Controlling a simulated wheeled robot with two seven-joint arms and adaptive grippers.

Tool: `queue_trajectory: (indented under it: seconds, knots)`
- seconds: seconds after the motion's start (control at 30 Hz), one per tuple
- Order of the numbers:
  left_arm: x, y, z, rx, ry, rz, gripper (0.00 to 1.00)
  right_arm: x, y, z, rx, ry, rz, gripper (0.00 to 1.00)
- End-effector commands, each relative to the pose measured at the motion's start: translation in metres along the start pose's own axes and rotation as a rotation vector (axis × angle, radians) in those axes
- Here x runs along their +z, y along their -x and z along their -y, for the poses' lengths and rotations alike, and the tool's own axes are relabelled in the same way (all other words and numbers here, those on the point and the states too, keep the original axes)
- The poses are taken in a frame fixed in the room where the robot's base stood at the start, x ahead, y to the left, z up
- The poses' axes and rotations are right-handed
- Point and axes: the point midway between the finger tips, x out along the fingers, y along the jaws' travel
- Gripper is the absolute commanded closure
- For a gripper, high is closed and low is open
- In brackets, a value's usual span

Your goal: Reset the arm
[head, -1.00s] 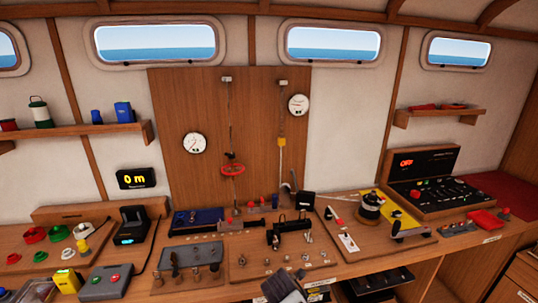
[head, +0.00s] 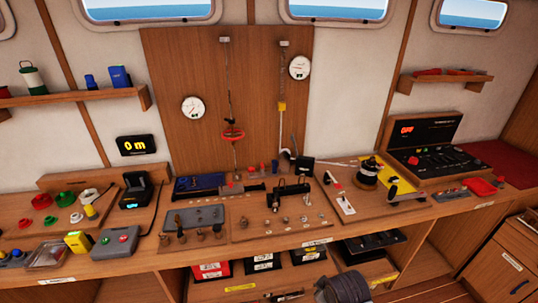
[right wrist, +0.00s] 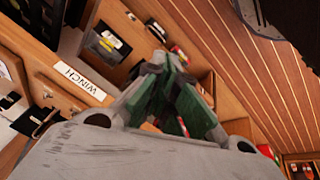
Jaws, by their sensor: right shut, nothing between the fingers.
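My right gripper (right wrist: 174,88) shows in the right wrist view, with its dark green fingers closed together and nothing between them. It hangs in front of the bench's wooden front, near the white WINCH label (right wrist: 77,79), and the plank floor lies beyond it to the right. It seems to touch nothing. In the head view a dark grey ribbed shape stands at the bottom edge, right of centre; I cannot tell whether it is part of my arm. My left gripper shows in neither view.
The long bench carries a winch drum (head: 369,172), a control console (head: 425,150), a grey tray (head: 199,218) and several small fittings. Bins (head: 265,262) stand on the shelf below. A wooden drawer cabinet (head: 505,270) is at the lower right. A backboard (head: 190,70) with gauges rises behind.

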Motion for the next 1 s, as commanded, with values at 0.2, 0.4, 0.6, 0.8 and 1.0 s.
queue_trajectory:
  seconds: [0.2, 0.4, 0.6, 0.8, 1.0]
  knots:
    - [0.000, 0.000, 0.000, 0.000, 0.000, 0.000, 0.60, 0.042, 0.022, -0.001, -0.017, -0.226, 0.023, 1.00]
    - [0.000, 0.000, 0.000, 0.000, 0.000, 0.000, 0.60, 0.062, 0.036, -0.002, -0.019, -0.349, 0.036, 1.00]
    - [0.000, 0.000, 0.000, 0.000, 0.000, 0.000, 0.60, 0.076, 0.046, -0.003, -0.019, -0.428, 0.044, 1.00]
    - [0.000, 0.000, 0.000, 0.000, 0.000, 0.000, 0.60, 0.086, 0.054, -0.004, -0.016, -0.491, 0.052, 1.00]
    - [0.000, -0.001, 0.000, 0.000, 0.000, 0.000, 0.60, 0.091, 0.048, -0.003, -0.018, -0.515, 0.058, 1.00]
